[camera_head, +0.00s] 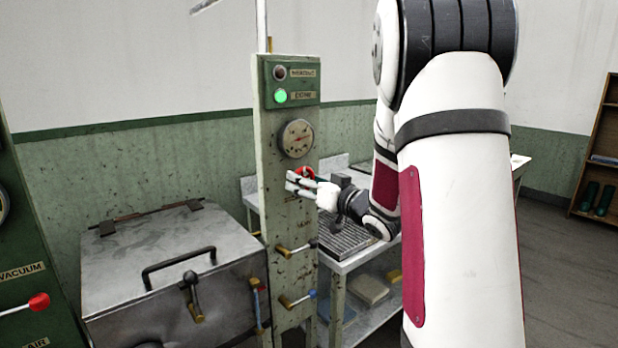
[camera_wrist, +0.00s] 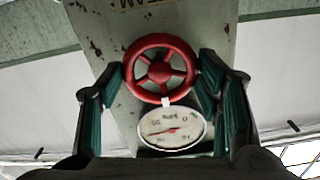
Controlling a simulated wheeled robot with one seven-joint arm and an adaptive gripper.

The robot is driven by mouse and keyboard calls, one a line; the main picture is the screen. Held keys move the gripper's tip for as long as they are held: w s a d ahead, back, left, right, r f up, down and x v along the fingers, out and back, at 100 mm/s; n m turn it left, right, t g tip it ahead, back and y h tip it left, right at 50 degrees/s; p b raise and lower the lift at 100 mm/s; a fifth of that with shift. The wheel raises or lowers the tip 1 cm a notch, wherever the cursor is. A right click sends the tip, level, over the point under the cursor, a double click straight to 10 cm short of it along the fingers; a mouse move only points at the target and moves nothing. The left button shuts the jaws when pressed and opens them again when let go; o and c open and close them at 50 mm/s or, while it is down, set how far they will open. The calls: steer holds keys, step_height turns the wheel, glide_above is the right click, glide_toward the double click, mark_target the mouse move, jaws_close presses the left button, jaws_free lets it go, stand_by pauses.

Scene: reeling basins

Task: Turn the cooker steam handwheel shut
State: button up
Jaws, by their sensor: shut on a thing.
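The red handwheel (camera_wrist: 160,42) with spokes is mounted on the post's face; a small white mark shows on its rim, nearest the gauge. In the head view only a bit of its red rim (camera_head: 304,171) shows, the rest hidden by my gripper (camera_head: 300,184). In the wrist view my gripper (camera_wrist: 161,72) has one dark green finger on each side of the wheel, shut on its rim.
A round pressure gauge (camera_head: 297,138) sits just above the wheel on the narrow post (camera_head: 270,190). Two valve levers (camera_head: 297,248) stick out below. A metal lidded basin (camera_head: 165,262) stands left, a shelved table (camera_head: 352,262) behind right. A green lamp (camera_head: 281,96) is lit.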

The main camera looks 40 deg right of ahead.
steer(key=shift+f+m, duration=0.1)
steer(key=shift+m, duration=0.2)
steer(key=o, duration=1.2)
steer(key=shift+c, duration=0.2)
steer(key=s, duration=1.2)
steer(key=shift+d, duration=0.2)
